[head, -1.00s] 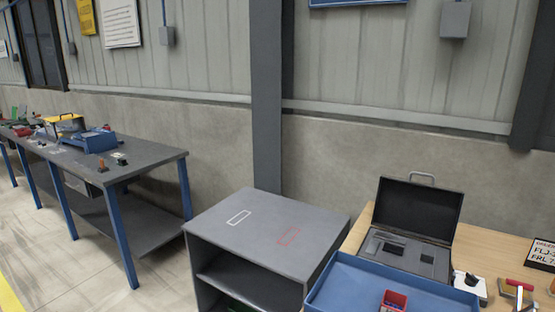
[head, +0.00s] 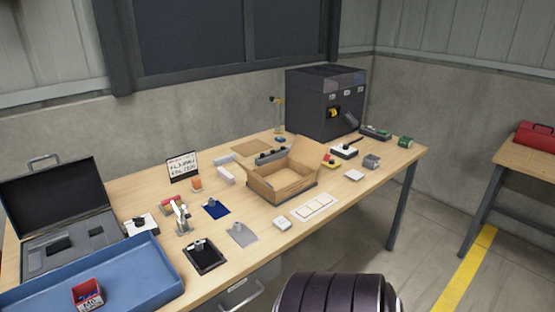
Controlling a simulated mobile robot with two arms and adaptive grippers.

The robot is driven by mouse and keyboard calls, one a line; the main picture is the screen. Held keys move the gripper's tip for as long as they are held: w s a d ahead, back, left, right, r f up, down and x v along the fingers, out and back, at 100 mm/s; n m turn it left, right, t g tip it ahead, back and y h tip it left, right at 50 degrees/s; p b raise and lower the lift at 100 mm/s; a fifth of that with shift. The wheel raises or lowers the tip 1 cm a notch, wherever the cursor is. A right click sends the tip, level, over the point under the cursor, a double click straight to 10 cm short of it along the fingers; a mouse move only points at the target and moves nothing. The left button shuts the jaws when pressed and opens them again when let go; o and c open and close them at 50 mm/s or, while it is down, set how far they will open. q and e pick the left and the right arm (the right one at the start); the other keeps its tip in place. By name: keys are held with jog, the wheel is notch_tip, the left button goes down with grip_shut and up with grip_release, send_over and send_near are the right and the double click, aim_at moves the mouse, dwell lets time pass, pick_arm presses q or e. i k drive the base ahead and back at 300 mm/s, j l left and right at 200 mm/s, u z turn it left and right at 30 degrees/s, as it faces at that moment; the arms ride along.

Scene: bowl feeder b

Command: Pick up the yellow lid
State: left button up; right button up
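I cannot make out a yellow lid for certain. A small yellow part (head: 335,112) shows on the front of the dark grey machine at the back right of the wooden table. A small red and yellow item (head: 329,160) lies near the open cardboard box; it is too small to tell what it is. Neither of my grippers is in view. A dark ribbed round part, which looks like part of my own arm, stands at the bottom edge.
The wooden table (head: 135,185) carries an open black case (head: 58,195), a blue tray (head: 140,268), an open cardboard box (head: 282,190), the dark machine (head: 322,103) and several small parts. A red toolbox (head: 537,135) stands on another table at right. The floor between is clear.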

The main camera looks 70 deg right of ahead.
aim_at(332, 164)
jog(key=z, duration=2.7)
jog(key=u, duration=1.85)
jog(key=l, duration=0.65)
jog(key=i+l, duration=0.1)
jog(key=l, duration=0.55)
jog(key=l+z, duration=0.1)
jog(key=l, duration=0.6)
jog(key=i, duration=0.05)
